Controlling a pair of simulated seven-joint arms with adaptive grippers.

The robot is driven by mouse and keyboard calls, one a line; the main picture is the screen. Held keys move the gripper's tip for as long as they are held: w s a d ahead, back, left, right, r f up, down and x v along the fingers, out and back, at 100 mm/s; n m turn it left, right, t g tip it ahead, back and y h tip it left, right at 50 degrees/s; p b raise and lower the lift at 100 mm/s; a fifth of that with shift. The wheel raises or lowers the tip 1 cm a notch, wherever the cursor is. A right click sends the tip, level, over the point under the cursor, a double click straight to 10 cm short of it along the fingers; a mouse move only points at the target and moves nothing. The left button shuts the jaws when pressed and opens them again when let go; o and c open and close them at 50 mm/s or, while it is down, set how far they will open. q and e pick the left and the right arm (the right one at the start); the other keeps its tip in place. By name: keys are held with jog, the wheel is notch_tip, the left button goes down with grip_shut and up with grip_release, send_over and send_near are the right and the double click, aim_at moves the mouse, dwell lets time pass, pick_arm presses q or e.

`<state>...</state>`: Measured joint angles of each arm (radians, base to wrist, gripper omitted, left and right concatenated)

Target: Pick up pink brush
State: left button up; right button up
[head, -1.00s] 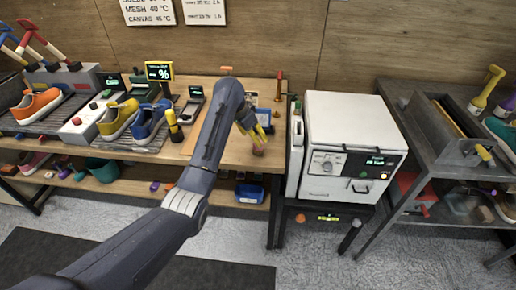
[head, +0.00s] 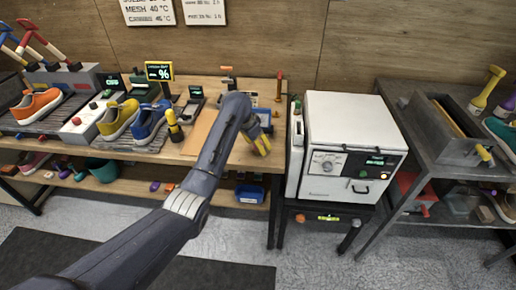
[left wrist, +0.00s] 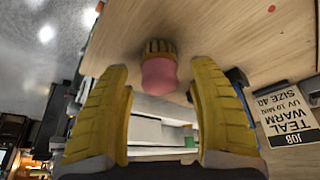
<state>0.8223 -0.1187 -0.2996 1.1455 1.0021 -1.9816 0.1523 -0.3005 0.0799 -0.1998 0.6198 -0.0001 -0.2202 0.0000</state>
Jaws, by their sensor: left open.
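The pink brush (left wrist: 159,75) shows in the left wrist view on the wooden bench, with a rounded pink body and a tan bristle end. My left gripper (left wrist: 163,110) has yellow fingers spread wide apart. The brush lies ahead of the gap between the fingertips, apart from both. In the head view my left gripper (head: 262,145) is low over the right front end of the bench and hides the brush there. My right gripper is not in view.
A white oven-like box (head: 350,135) stands just right of the gripper. A printed job card (left wrist: 292,117) lies on the bench beside the brush. Colourful sneakers (head: 118,119) and a yellow-and-black bottle (head: 174,126) stand to the left. A blue bin (head: 249,194) sits on the shelf below.

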pick_arm(q)
jog(key=shift+c, duration=0.4)
grip_shut()
notch_tip(320, 180, up, 20)
dwell(0.8)
